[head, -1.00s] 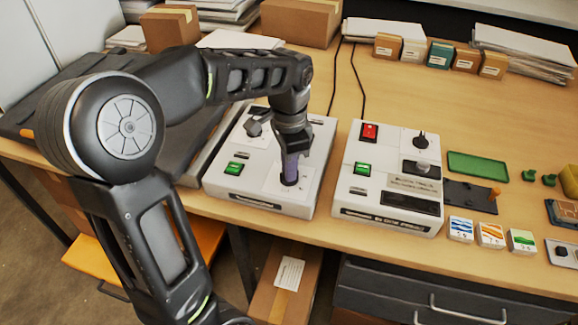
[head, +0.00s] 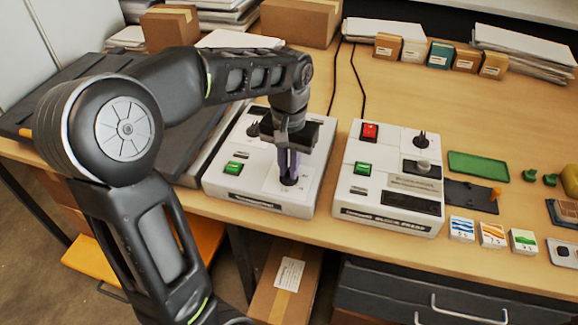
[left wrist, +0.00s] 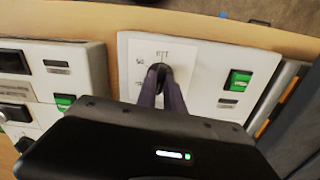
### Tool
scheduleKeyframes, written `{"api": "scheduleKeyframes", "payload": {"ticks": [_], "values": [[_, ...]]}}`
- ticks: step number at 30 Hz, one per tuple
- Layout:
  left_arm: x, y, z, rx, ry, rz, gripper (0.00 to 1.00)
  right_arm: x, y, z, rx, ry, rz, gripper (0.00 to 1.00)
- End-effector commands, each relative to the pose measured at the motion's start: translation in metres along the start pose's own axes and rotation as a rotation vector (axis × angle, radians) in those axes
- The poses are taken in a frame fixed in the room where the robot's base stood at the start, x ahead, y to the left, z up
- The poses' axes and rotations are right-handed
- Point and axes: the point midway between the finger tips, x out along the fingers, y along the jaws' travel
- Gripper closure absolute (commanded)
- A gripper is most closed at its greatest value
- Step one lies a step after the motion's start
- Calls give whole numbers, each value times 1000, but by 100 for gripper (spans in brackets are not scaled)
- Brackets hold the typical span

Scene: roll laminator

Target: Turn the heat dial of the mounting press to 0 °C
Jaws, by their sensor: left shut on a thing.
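Two white control boxes stand side by side on the table. The left box (head: 240,188) has a dark dial (head: 289,181) on a white scale plate near its front right. My left gripper (head: 288,174) points down with its fingers shut on this dial. In the left wrist view, the fingertips (left wrist: 160,76) close around the dial (left wrist: 157,67), with printed marks around it. The marks are too small and partly hidden to read the setting. The right box (head: 350,190) has a front label that seems to read "block press". My right gripper is not in view.
The left box also has a green switch (head: 233,168) and another dark knob (head: 253,130) behind. The right box carries a red switch (head: 370,132), a green switch (head: 362,168) and knobs. A green tray (head: 478,164) and small cartons lie to the right.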

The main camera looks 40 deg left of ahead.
Motion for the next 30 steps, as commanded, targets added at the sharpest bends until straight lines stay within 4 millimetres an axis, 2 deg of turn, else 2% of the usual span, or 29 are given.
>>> {"api": "scheduleKeyframes", "payload": {"ticks": [9,22,23,30], "values": [[-1,0,0,-121,2,0,100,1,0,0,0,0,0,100],[-1,0,-1,-136,3,0,100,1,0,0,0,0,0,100],[-1,0,-1,-136,3,0,87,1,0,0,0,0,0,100],[-1,0,0,-135,2,0,68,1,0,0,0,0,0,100]]}}
